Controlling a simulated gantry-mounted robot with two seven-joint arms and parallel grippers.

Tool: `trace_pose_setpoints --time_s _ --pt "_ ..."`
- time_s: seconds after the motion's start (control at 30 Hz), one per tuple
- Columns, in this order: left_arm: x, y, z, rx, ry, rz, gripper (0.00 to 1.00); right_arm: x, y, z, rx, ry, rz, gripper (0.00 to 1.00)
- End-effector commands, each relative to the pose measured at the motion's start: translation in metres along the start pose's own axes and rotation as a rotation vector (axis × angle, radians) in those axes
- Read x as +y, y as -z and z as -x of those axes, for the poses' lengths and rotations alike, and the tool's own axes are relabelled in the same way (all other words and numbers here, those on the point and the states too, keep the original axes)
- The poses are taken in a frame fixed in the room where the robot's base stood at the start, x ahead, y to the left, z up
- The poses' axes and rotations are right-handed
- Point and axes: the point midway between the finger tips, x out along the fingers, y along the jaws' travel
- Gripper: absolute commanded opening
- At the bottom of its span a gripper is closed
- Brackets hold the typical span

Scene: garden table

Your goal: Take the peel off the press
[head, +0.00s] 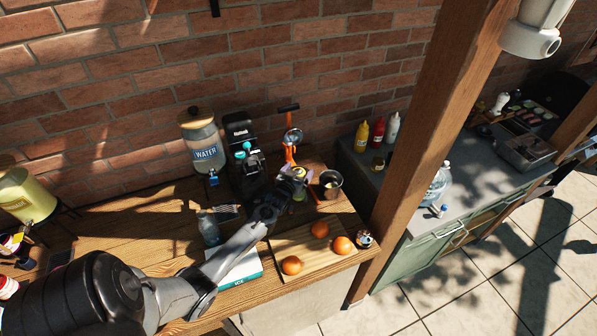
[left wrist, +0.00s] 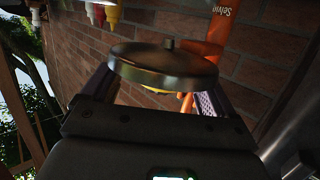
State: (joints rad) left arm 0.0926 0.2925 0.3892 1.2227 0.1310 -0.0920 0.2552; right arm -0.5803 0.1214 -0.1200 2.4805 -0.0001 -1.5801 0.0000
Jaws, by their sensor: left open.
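The orange press (head: 290,152) with a dark lever handle stands near the brick wall in the head view. In the left wrist view its orange body (left wrist: 203,55) shows, with a round metal disc (left wrist: 165,64) in front of my fingers. My left gripper (head: 297,176) is open at the front of the press, its fingers apart on either side. A small yellow-orange patch, likely the peel (left wrist: 157,91), shows below the disc between the fingers; most of it is hidden. Contact with it cannot be told. My right gripper is not in view.
A metal cup (head: 331,184) stands close right of the gripper. Oranges (head: 320,229) lie on a cutting board (head: 308,263) in front. A black machine (head: 240,130) and a water dispenser (head: 202,140) stand to the left. A wooden post (head: 430,130) rises on the right.

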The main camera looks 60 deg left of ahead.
Motion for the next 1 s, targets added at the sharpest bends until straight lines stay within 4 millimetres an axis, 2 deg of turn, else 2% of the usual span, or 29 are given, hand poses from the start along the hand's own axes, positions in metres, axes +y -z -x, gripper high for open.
trace_pose_setpoints --time_s 0.17,0.2,0.53,0.87,1.0 --pt "0.0001 0.0001 -0.0001 0.0 0.0 0.0 0.88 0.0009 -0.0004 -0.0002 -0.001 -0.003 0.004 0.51" --pt "0.0001 0.0001 -0.0001 0.0 0.0 0.0 0.85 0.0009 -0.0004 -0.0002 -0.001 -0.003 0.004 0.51" --pt "0.0 0.0 0.0001 0.0 0.0 0.0 0.34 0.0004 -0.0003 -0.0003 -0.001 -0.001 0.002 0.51" --pt "-0.0001 0.0019 0.0004 0.001 0.0 0.0 0.33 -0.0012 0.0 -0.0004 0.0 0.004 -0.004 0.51" --pt "-0.0001 0.0095 0.0018 0.003 0.0 0.0 0.33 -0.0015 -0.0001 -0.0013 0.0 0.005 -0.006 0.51"
